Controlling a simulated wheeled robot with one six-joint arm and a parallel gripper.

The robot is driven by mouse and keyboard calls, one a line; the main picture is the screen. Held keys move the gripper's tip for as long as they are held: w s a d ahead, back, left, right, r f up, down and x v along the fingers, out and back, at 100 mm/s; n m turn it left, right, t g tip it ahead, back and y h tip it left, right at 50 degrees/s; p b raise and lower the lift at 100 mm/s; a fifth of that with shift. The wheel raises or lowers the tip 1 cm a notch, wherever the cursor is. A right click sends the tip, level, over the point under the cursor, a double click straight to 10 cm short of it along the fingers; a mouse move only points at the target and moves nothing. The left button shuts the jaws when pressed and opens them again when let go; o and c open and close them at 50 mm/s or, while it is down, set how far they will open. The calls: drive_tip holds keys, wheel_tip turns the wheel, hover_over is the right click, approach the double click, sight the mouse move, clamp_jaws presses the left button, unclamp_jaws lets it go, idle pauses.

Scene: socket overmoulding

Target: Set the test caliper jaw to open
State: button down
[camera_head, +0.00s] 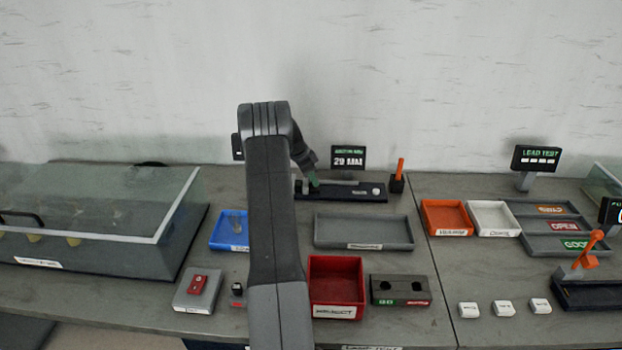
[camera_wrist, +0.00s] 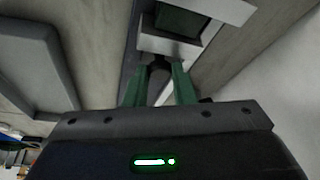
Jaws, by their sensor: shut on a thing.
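The test caliper (camera_head: 352,194) is a long dark base with a grey rail at the back of the bench, below a small display (camera_head: 349,158) reading about 29 mm. My gripper (camera_head: 313,181) is at the caliper's left end, partly hidden by my arm. In the wrist view, my gripper's green fingers (camera_wrist: 160,72) are shut on a small dark piece, apparently the caliper jaw's grip. A pale block (camera_wrist: 165,45) of the caliper lies just beyond the fingertips. The jaw's exact opening cannot be seen.
A grey tray (camera_head: 364,246) lies in front of the caliper, and it appears left in the wrist view (camera_wrist: 25,60). An orange-topped dark holder (camera_head: 397,182) stands right of it. A blue bin (camera_head: 223,243) and red bin (camera_head: 337,262) flank my arm.

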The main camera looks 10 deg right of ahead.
drive_tip(key=d+b, duration=0.2)
drive_tip(key=d, duration=0.1)
drive_tip(key=s+d+b, duration=0.1)
drive_tip(key=d, duration=0.1)
drive_tip(key=shift+f, duration=0.1)
drive_tip(key=shift+d, duration=0.1)
drive_tip(key=c, duration=1.6)
unclamp_jaws()
drive_tip(key=shift+o, duration=0.5)
drive_tip(key=shift+d, duration=0.25)
drive_tip(key=shift+a+r, duration=0.15)
drive_tip(key=shift+r, duration=0.05)
drive_tip(key=b+v, duration=0.1)
drive_tip(key=v, duration=1.2)
drive_tip(key=shift+r, duration=0.4)
drive_tip(key=shift+s+f, duration=0.1)
